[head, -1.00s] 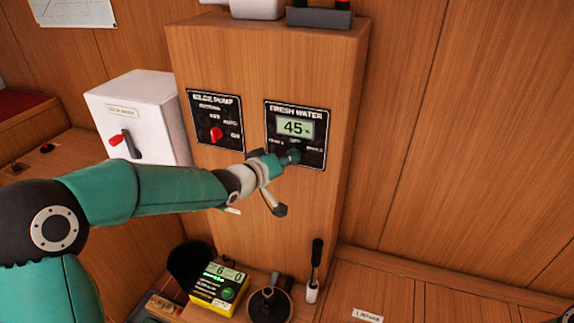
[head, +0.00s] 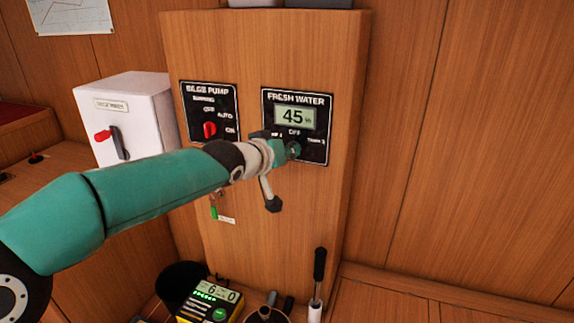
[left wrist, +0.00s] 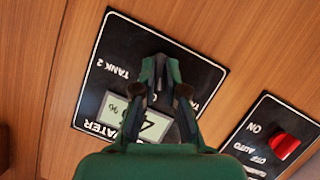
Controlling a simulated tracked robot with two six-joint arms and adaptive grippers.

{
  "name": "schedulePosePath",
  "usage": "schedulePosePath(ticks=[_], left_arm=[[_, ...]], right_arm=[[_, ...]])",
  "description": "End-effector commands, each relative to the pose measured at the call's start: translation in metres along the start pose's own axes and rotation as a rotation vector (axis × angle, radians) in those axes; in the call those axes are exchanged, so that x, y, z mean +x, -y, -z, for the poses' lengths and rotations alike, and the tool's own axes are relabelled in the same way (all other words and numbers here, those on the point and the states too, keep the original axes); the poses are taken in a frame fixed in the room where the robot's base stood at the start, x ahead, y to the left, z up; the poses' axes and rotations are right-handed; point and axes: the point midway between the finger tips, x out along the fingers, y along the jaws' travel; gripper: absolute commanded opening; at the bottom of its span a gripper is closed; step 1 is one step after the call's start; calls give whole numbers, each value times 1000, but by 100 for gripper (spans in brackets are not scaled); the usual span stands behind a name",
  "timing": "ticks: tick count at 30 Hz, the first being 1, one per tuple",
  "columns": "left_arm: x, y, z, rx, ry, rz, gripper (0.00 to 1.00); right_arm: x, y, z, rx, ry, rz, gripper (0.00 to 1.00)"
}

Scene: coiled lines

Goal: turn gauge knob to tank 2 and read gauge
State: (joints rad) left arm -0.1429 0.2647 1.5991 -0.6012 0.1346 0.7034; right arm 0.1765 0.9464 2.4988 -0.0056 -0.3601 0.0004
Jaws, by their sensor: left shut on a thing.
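The black FRESH WATER panel (head: 309,116) is on the wooden column, with a lit display (head: 295,117) reading 45 and a percent sign. OFF is printed below the display and TANK 2 at the lower right; the left label is partly covered. My left gripper (head: 292,150) is shut at the panel's lower middle, on the gauge knob. The fingers hide the knob, so I cannot tell where it points. In the left wrist view the panel (left wrist: 104,82) appears turned over, and my fingers (left wrist: 160,72) close on the knob, partly covering the display. My right gripper is not in view.
The BILGE PUMP panel (head: 219,101) with a red knob sits just left. A white switch box (head: 133,98) with a red-tipped lever is further left. A yellow meter (head: 208,302) and a white-and-black upright tool (head: 317,288) stand below. The wood wall at right is clear.

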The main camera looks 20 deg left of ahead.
Motion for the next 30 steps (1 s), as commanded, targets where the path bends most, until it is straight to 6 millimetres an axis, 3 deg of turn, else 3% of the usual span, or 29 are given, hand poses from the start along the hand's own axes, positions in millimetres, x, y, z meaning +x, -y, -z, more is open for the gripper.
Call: schedulePosePath(ticks=[1, 12, 30], left_arm=[[3, 3, -8, 17, 1, 7, 0], [4, 1, -8, 207, 1, 84, 0], [4, -3, -7, 728, 5, 301, 0]], right_arm=[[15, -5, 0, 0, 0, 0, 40], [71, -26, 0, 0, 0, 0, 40], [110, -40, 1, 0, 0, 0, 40]])
